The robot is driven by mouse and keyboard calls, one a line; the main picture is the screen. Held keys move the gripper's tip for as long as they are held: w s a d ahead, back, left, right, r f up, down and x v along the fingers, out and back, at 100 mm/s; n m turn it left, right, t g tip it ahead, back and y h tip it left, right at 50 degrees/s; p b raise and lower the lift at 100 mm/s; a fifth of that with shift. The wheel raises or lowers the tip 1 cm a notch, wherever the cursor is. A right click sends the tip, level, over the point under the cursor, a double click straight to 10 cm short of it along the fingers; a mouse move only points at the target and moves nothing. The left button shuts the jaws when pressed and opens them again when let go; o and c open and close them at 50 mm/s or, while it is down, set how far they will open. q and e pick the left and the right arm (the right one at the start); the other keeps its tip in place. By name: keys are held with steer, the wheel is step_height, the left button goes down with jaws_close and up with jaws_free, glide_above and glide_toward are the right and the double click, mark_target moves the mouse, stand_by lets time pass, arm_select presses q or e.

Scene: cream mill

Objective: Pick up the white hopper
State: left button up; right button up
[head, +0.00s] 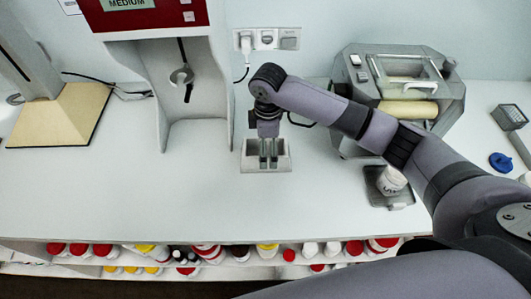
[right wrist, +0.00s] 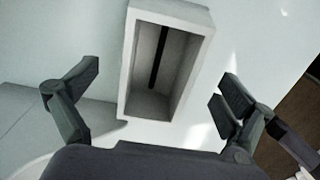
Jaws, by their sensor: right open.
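The white hopper (head: 246,163) is a small open-topped box standing on the white counter, below the wall sockets. In the right wrist view the hopper (right wrist: 129,65) shows as a rectangular box with a deep grey inside and a dark slot. My right gripper (head: 268,158) points down over the hopper and hides part of it. In the right wrist view my right gripper (right wrist: 163,85) is open, one finger on each side of the hopper, with visible gaps to its walls. My left gripper is not in view.
A red-topped mill (head: 195,85) stands behind left of the hopper. A grey machine with a roller (head: 407,110) is at the back right. A small dark tray (head: 397,202) holds a white jar (head: 391,180). Several bottles line the shelf below. The counter left of the hopper is clear.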

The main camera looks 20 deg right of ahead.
steer(key=f, duration=0.2)
steer(key=f+p, duration=0.1)
steer(key=shift+w+a+f, duration=0.15)
steer(key=shift+a+f, duration=0.05)
steer(key=shift+f, duration=0.15)
steer(key=shift+f+p, duration=0.3)
steer(key=shift+f, duration=0.25)
steer(key=shift+c, duration=0.5)
steer(key=c, duration=1.3)
